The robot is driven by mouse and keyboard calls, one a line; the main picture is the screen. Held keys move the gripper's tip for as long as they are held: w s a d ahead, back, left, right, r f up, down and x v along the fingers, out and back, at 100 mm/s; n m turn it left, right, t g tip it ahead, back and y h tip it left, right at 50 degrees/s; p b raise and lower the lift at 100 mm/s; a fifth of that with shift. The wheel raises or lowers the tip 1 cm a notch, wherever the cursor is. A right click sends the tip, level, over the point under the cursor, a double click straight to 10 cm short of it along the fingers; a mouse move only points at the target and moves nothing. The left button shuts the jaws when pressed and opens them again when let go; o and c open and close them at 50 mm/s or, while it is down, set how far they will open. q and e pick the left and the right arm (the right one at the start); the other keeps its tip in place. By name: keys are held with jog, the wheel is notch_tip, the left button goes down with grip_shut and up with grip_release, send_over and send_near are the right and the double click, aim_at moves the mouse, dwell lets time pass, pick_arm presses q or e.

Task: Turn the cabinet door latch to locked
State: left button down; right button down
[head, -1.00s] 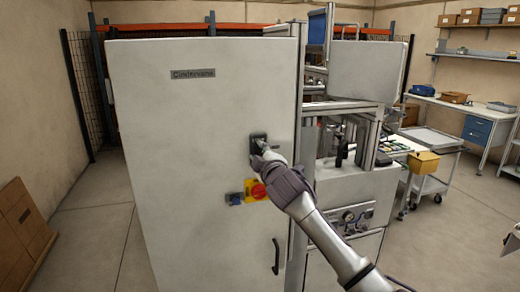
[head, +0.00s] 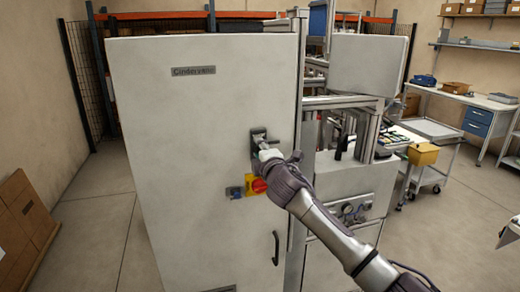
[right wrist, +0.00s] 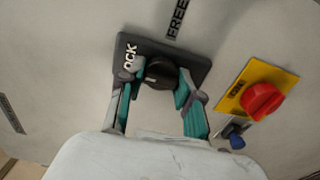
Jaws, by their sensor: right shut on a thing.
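The cabinet door (head: 190,130) is a large pale grey panel that appears closed. Its latch is a black rotary knob (right wrist: 161,73) on a dark plate (right wrist: 200,66), right of the door's middle; the plate also shows in the head view (head: 257,133). In the right wrist view the lettering "FREE" (right wrist: 176,18) stands above the plate, and "OCK" shows on its left part, partly covered by a finger. My right gripper (right wrist: 156,88) is shut on the knob, one finger on each side. The knob's exact angle is hard to tell. My left gripper is not in view.
A red rotary switch (right wrist: 262,101) on a yellow plate (right wrist: 236,94) sits close beside the latch, with a blue padlock (right wrist: 237,141) near it. A dark door handle (head: 276,248) is lower down. Machine framing (head: 300,100) stands just right of the door.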

jog(key=c, duration=0.8)
grip_release()
jog(key=v, duration=1.2)
jog(key=shift+f, duration=0.1)
